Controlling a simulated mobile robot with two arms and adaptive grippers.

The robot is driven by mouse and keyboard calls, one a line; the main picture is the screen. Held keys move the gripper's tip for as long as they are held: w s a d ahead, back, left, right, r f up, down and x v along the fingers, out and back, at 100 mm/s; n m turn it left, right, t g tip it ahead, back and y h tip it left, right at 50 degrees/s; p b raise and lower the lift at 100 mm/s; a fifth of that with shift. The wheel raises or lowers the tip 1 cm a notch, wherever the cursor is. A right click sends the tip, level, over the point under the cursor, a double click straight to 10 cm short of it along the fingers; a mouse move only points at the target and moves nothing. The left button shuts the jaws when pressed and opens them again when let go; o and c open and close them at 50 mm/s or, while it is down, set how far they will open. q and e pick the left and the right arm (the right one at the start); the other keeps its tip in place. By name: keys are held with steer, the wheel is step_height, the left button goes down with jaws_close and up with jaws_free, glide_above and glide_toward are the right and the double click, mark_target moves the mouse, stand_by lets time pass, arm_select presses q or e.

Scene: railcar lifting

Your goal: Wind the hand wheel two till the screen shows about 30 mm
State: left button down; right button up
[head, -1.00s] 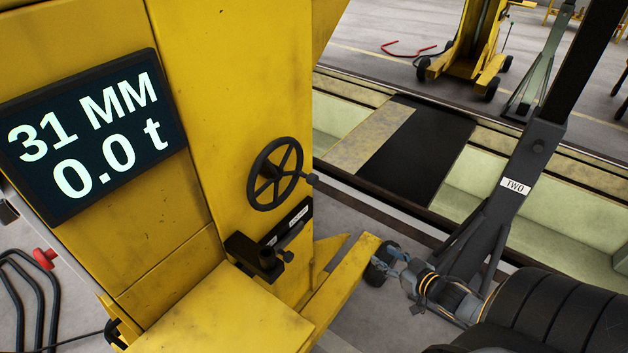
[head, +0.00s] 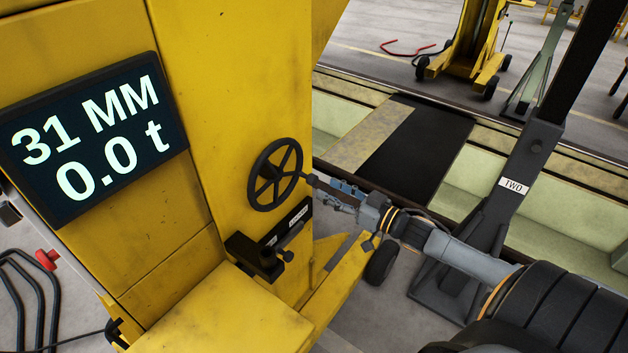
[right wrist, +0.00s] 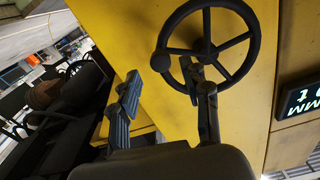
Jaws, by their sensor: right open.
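The hand wheel (head: 274,175) is black and spoked, with a knob (head: 311,179) at its right side. It is mounted on the yellow column. The screen (head: 92,137) reads 31 MM and 0.0 t. My right gripper (head: 330,188) is close to the knob, at the wheel's right side. In the right wrist view my right gripper (right wrist: 163,82) is open, with its fingers apart. The wheel (right wrist: 208,50) shows ahead there, and its knob (right wrist: 160,62) appears between the two fingers. I cannot tell whether they touch it. My left gripper is not in view.
A black bracket (head: 258,256) with small knobs sits just below the wheel. A grey stand (head: 515,187) with a "TWO" label is behind my right arm. A red button (head: 46,259) is at the lower left.

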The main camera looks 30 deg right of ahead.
mark_target(316, 183)
steer(key=shift+p+x, duration=0.3)
steer(key=shift+x, duration=2.65)
steer(key=shift+c, duration=0.4)
jaws_close()
